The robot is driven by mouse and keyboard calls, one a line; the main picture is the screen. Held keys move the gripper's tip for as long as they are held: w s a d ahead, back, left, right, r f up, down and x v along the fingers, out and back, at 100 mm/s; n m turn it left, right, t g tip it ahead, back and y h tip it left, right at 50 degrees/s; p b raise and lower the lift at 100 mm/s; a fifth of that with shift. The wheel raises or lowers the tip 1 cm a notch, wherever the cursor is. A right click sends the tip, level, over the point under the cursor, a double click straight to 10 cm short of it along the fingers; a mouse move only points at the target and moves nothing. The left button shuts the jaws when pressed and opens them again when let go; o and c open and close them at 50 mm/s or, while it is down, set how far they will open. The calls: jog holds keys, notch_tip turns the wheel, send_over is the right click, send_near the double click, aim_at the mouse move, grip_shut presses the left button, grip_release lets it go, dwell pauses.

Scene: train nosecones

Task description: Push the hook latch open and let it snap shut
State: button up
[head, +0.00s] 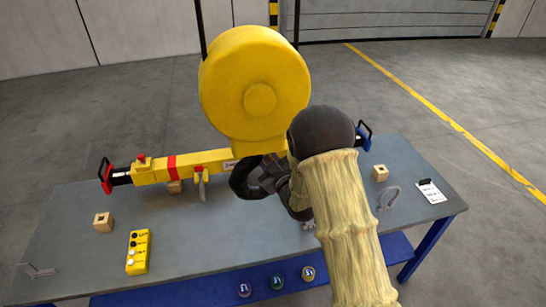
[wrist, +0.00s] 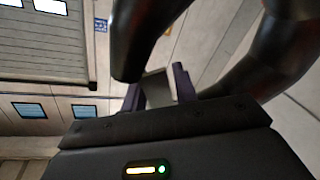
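The black crane hook (head: 240,181) hangs under a big yellow hoist block (head: 225,88). In the wrist view the hook's dark curve (wrist: 275,60) fills the upper right, and its blunt tip (wrist: 140,38) comes down at upper centre. A grey plate, seemingly the hook latch (wrist: 158,88), shows in the hook's mouth. My gripper (head: 266,180) is at the hook's right side, partly hidden by the hook and my arm. Its purple fingertips (wrist: 159,90) stand apart, one on each side of the plate. I cannot tell whether they touch it.
A yellow beam (head: 185,165) with red and blue ends lies behind the hook on the grey table (head: 70,215). A yellow control pendant (head: 138,252), wooden blocks (head: 103,222), shackles (head: 388,197) and a tag (head: 431,191) lie around. The table's front left is mostly clear.

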grip_shut()
